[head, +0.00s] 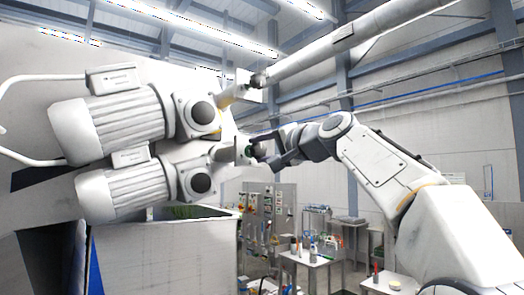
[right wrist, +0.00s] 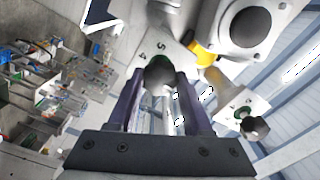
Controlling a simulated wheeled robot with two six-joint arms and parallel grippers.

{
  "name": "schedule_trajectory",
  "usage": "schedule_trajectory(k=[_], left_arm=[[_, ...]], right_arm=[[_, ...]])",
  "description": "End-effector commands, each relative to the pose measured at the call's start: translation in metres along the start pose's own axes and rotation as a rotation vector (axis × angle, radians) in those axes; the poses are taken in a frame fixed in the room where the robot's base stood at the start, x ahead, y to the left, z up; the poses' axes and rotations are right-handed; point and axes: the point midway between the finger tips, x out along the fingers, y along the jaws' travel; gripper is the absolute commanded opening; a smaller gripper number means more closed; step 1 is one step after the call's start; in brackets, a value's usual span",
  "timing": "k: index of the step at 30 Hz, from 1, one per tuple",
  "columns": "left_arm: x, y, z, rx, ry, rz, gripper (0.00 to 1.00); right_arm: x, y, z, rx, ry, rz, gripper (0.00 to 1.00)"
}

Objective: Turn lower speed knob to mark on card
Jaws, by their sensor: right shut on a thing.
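The lower speed knob (right wrist: 159,75) is dark and round, in front of a white plate (right wrist: 172,44) with a green ring and printed numbers. In the head view the lower knob (head: 257,150) sits right of the lower motor (head: 128,190). My right gripper (right wrist: 160,88) has a finger on each side of this knob and is shut on it; it also shows in the head view (head: 270,150). The upper knob (head: 258,80) is free, and shows at the right in the right wrist view (right wrist: 255,128). I cannot make out the card or its mark. My left gripper is out of view.
The upper motor (head: 108,124) sits close above the lower one. A thick pale pipe (head: 350,38) slants up to the right from near the upper knob. A panel with switches (head: 268,208) and small tables (head: 305,258) stand farther back.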

Motion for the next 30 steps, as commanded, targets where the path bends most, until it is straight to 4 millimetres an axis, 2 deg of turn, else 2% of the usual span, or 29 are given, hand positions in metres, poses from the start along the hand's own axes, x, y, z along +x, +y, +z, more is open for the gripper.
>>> schedule_trajectory(k=[6, 7, 8, 9, 20, 23, 30], left_arm=[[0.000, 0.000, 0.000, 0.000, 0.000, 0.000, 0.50], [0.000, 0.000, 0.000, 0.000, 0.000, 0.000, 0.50], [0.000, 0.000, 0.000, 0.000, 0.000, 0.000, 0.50], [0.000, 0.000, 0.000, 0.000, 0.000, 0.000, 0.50], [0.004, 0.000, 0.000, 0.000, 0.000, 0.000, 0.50], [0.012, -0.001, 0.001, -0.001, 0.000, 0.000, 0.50], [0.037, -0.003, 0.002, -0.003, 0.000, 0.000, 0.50]], right_arm=[[0.001, 0.002, 0.001, -0.003, -0.003, 0.004, 0.00], [0.001, 0.002, 0.001, -0.003, -0.003, 0.004, 0.61], [0.000, 0.002, 0.001, -0.003, -0.003, 0.004, 0.73], [0.000, 0.002, 0.001, -0.003, -0.003, 0.004, 0.80], [-0.004, 0.001, 0.000, -0.001, 0.000, 0.001, 0.80], [-0.016, 0.004, 0.001, -0.002, 0.002, 0.001, 0.80], [-0.064, 0.005, 0.001, -0.003, 0.003, 0.002, 0.80]])
